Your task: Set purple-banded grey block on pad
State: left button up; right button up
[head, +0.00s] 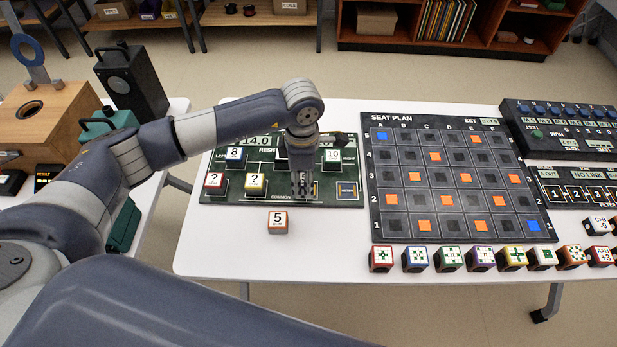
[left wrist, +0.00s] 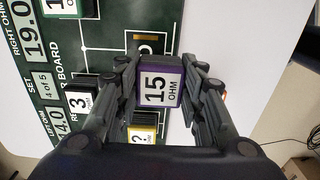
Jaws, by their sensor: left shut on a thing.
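The purple-banded grey block (left wrist: 157,86), marked 15 OHM on its white top face, is between the fingers of my left gripper (left wrist: 159,84) in the left wrist view. My left gripper (head: 302,190) is shut on it over the lower middle of the green resistor board (head: 225,200). In the head view the fingers mostly hide the block. I cannot tell whether the block touches the board. A small framed pad (head: 347,190) shows to the right of the gripper. The spot directly under the block is hidden. My right gripper is not in view.
A yellow-banded ? block (head: 256,184) stands left of the gripper, a red-banded one (head: 215,183) further left. The 10 block (head: 333,157) is behind right. An orange-banded 5 block (head: 277,222) stands on the white table (head: 225,250). The seat plan board (head: 398,227) is right.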

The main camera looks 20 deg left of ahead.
pick_arm(q)
jog(key=shift+w+d, duration=0.2)
jog(key=shift+w, duration=0.45)
jog(key=shift+w+d, duration=0.15)
jog(key=shift+w, duration=0.45)
notch_tip(320, 180, down, 3)
jog(key=shift+s+r+p, duration=0.1)
jog(key=shift+p, duration=0.55)
jog(key=shift+f, duration=0.45)
jog(key=shift+f, duration=0.15)
jog(key=o, duration=1.1)
